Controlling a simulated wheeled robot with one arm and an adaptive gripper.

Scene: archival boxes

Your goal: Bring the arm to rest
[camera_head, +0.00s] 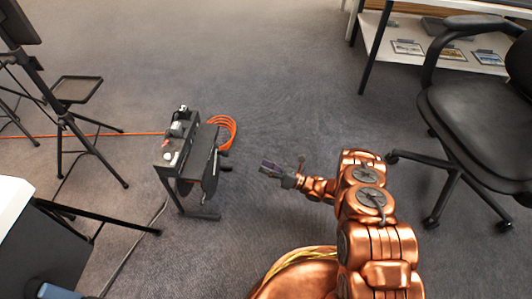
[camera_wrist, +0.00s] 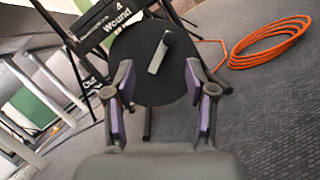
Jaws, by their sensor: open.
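My gripper (camera_head: 283,171) is at the end of my copper-coloured arm, held out to the left over the grey carpet in the head view. In the wrist view my gripper (camera_wrist: 161,105) shows two purple-padded fingers spread apart with nothing between them. Beyond the fingers is a round black disc (camera_wrist: 131,62) with a grey handle-like piece (camera_wrist: 160,54) on it. It belongs to the dark stand, and a gap separates it from my gripper in the head view.
The dark stand (camera_head: 177,163) carries small items on top. An orange cable coil (camera_head: 226,124) lies behind it. An office chair (camera_head: 480,110) and a white shelf table (camera_head: 425,45) stand at right. Tripods (camera_head: 75,110) stand at left.

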